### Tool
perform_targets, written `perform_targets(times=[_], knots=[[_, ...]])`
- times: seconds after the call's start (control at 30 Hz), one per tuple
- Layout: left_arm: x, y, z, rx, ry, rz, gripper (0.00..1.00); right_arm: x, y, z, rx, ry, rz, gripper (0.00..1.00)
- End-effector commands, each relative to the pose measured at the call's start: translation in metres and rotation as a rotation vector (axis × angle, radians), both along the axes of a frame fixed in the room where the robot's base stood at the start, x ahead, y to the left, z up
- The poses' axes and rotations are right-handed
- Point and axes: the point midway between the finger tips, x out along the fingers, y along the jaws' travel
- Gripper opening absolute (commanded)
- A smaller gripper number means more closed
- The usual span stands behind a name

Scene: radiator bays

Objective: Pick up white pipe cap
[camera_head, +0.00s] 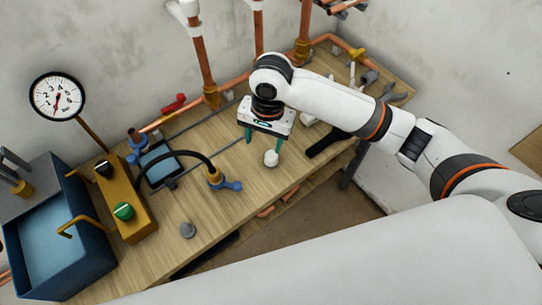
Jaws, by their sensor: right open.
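A small white pipe cap (271,158) stands on the wooden bench (215,237), right of the middle. My right gripper (264,146) comes in from the right and points down at the cap. My left gripper does not show.
A blue-handled valve with a black hose (187,153) lies left of the cap. A grey cap (187,230) sits near the front edge. A black-handled tool (328,142) lies to the right. Copper pipes (203,65) rise behind. A blue bin (45,235) stands left.

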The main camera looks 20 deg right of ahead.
Motion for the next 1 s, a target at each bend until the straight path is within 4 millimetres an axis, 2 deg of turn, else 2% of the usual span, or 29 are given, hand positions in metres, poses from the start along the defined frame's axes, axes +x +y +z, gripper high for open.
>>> perform_targets(times=[0.03, 0.13, 0.27, 0.6, 0.83, 1.0], knots=[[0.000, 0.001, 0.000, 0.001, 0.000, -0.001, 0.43, 0.008, -0.009, 0.008, -0.030, 0.007, -0.055, 0.58], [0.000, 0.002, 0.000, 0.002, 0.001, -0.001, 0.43, 0.013, -0.018, 0.018, -0.065, 0.028, -0.137, 0.58], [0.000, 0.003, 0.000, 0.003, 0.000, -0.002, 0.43, 0.015, -0.024, 0.018, -0.083, 0.040, -0.185, 0.58], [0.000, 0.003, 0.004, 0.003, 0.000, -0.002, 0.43, 0.015, -0.024, -0.036, -0.084, 0.042, -0.187, 0.58], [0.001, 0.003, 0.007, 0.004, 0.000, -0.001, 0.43, 0.014, -0.024, -0.053, -0.083, 0.040, -0.186, 0.58], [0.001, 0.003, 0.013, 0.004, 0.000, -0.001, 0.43, 0.011, -0.024, -0.078, -0.083, 0.040, -0.186, 0.58]])
